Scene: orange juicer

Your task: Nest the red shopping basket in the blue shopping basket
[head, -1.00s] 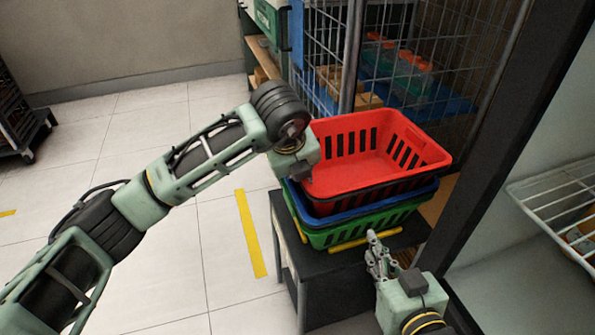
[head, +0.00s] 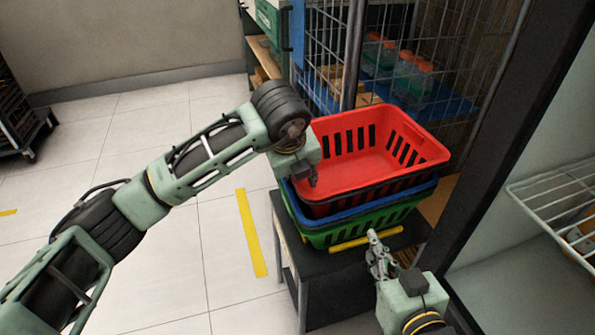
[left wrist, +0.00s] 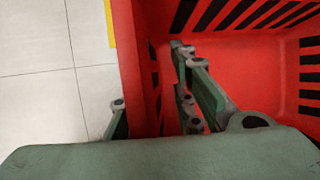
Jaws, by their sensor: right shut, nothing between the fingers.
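The red basket (head: 352,170) sits inside the blue basket (head: 413,193), with only part of the blue rim showing below it. Both are stacked on a green basket (head: 318,240). My left gripper (head: 308,172) straddles the left wall of the red basket. In the left wrist view, one finger is inside the red basket (left wrist: 240,75) and the other is outside, with a wide gap between them. My right gripper (head: 374,245) is shut and empty, low in front of the green basket. How deep the red basket sits is partly hidden.
The stack stands on a dark low stand (head: 345,290). A wire cage (head: 440,50) with bottles is behind, and a dark post (head: 520,130) and white wire shelf (head: 555,200) are at the right.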

